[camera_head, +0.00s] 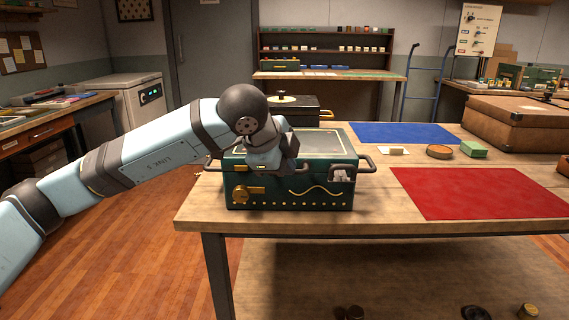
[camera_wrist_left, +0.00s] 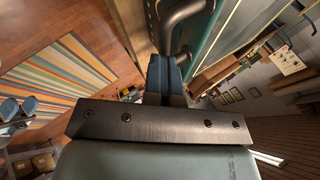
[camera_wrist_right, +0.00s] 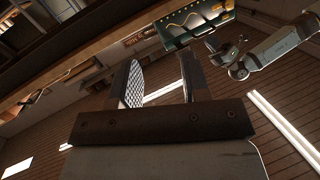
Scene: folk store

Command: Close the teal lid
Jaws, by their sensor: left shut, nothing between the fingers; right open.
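A red mat (camera_head: 480,193) and a blue mat (camera_head: 403,133) lie right of the box. A brown case (camera_head: 520,125) stands at the back right. A dark box (camera_head: 300,107) stands behind the teal one.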

